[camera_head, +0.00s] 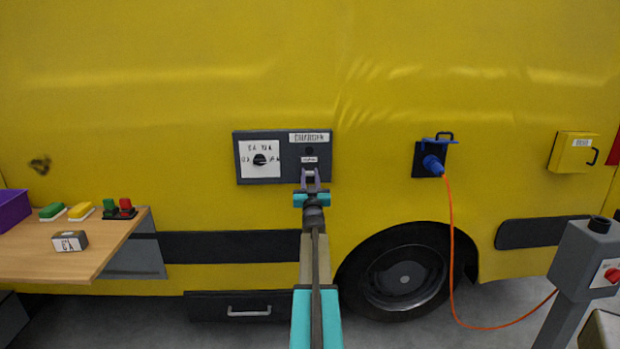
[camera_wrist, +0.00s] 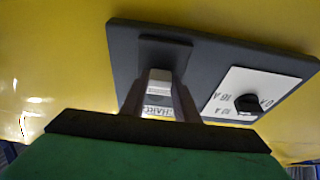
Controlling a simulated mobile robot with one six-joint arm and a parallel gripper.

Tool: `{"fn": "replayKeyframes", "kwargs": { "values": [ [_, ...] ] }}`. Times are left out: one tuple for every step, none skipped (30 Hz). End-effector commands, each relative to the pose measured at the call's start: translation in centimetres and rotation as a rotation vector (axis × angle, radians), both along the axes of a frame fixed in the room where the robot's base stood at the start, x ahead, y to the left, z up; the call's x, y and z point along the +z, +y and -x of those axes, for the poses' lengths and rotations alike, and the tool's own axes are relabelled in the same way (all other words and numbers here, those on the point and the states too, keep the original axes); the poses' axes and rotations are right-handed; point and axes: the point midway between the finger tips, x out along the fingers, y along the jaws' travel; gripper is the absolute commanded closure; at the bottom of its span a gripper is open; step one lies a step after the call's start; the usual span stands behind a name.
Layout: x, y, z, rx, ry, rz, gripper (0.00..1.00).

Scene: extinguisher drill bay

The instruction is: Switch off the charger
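The charger panel (camera_head: 283,180) is a dark grey plate on the yellow vehicle side, with a label along its top right. A small dark round part (camera_head: 309,150) sits under that label, with a small white tag below it. My gripper (camera_head: 310,175) is in front of the panel's lower right part. In the wrist view the panel (camera_wrist: 125,40) appears upside down. My gripper's two fingers (camera_wrist: 160,90) stand apart, with a small pale grey part and the label showing between them. I cannot tell whether they touch the panel.
A rotary dial (camera_head: 259,160) on a white plate is left of the gripper. A blue plug (camera_head: 432,165) with an orange cable is to the right. A wooden table (camera_head: 110,240) stands left, a grey post (camera_head: 580,265) right.

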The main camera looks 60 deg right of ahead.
Motion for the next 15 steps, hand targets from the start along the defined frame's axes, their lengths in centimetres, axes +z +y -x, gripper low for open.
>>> {"fn": "replayKeyframes", "kwargs": {
  "values": [
    [0.13,-0.02,0.01,0.000,-0.001,0.002,0.63],
    [0.11,-0.02,0.01,0.000,-0.001,0.001,0.58],
    [0.09,-0.02,0.01,0.000,-0.001,0.001,0.55],
    [0.07,-0.02,0.01,0.000,-0.001,0.001,0.55],
    [0.04,-0.02,0.01,0.000,0.000,0.000,0.55],
    [0.02,-0.01,0.01,0.000,0.000,0.000,0.55],
    [0.01,-0.02,0.01,0.000,0.000,0.000,0.55],
    [0.00,-0.01,0.02,0.000,0.001,-0.001,0.55],
    [-0.01,-0.01,0.01,0.000,0.001,-0.001,0.55],
    [-0.02,-0.01,0.02,0.000,0.001,-0.001,0.55],
    [-0.03,0.00,0.02,0.000,0.001,-0.001,0.55],
    [-0.05,0.02,0.04,0.000,0.001,-0.001,0.55],
    [-0.08,0.05,0.05,0.000,0.001,-0.001,0.55],
    [-0.09,0.08,0.07,0.000,0.001,-0.002,0.55],
    [-0.13,0.16,0.12,0.000,0.001,-0.002,0.55]
  ]
}}
